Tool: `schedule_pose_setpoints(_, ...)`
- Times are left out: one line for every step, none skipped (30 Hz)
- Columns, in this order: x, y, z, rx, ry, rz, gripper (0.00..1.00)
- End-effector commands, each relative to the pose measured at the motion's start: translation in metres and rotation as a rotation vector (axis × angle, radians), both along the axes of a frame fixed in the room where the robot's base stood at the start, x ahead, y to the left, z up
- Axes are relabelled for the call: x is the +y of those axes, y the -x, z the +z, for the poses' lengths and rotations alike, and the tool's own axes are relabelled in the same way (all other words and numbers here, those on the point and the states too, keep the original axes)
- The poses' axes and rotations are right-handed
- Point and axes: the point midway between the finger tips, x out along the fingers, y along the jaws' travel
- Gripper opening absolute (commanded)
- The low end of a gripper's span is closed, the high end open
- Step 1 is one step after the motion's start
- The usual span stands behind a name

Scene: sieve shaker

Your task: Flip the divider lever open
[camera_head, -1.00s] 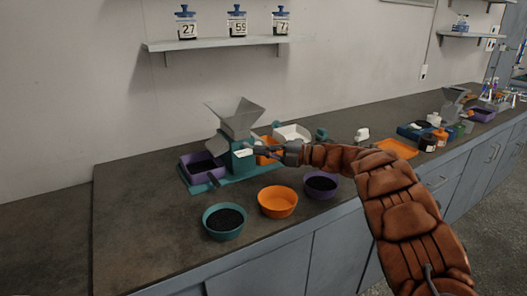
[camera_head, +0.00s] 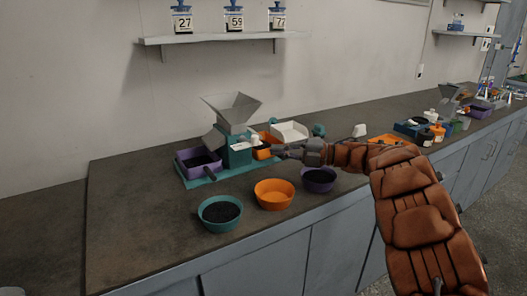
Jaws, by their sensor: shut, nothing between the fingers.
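The sieve shaker stands on the dark counter: a teal body (camera_head: 236,155) with a grey metal hopper (camera_head: 232,106) on top. A thin dark bar (camera_head: 180,171), which looks like a lever, shows at the left end of the purple tray (camera_head: 202,162); I cannot tell for sure that it is the divider lever. A small white knob (camera_head: 256,140) sits at the body's right side. My gripper (camera_head: 279,153) is shut and empty, just right of the shaker, close to the orange tray (camera_head: 262,153). Whether its tips touch anything is too small to tell.
Other equipment stands farther right. The left of the counter (camera_head: 125,200) is clear.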

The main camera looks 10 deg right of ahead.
Motion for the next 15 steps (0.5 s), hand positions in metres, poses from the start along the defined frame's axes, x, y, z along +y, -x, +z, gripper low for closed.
schedule_pose_setpoints(-0.006, 0.001, 0.000, -0.001, -0.001, -0.001, 0.00)
schedule_pose_setpoints(-0.009, 0.002, 0.000, -0.001, 0.000, -0.001, 0.00)
schedule_pose_setpoints(-0.012, 0.004, 0.000, -0.001, 0.000, -0.001, 0.00)
schedule_pose_setpoints(-0.014, 0.004, 0.000, -0.001, 0.000, 0.000, 0.00)
schedule_pose_setpoints(-0.015, 0.005, 0.000, 0.000, 0.001, 0.001, 0.00)
schedule_pose_setpoints(-0.017, 0.006, 0.000, 0.000, 0.001, 0.002, 0.00)
schedule_pose_setpoints(-0.017, 0.006, 0.000, 0.000, 0.001, 0.002, 0.00)
schedule_pose_setpoints(-0.018, 0.006, 0.000, 0.000, 0.001, 0.002, 0.00)
schedule_pose_setpoints(-0.018, 0.007, 0.000, 0.000, 0.001, 0.003, 0.00)
schedule_pose_setpoints(-0.019, 0.007, 0.000, 0.000, 0.001, 0.003, 0.00)
schedule_pose_setpoints(-0.019, 0.007, 0.000, 0.000, 0.001, 0.003, 0.00)
schedule_pose_setpoints(-0.019, 0.007, 0.000, 0.000, 0.001, 0.003, 0.00)
schedule_pose_setpoints(-0.019, 0.007, 0.000, 0.000, 0.001, 0.003, 0.00)
schedule_pose_setpoints(-0.019, 0.007, 0.000, 0.000, 0.001, 0.003, 0.00)
schedule_pose_setpoints(-0.019, 0.007, 0.000, 0.000, 0.001, 0.003, 0.00)
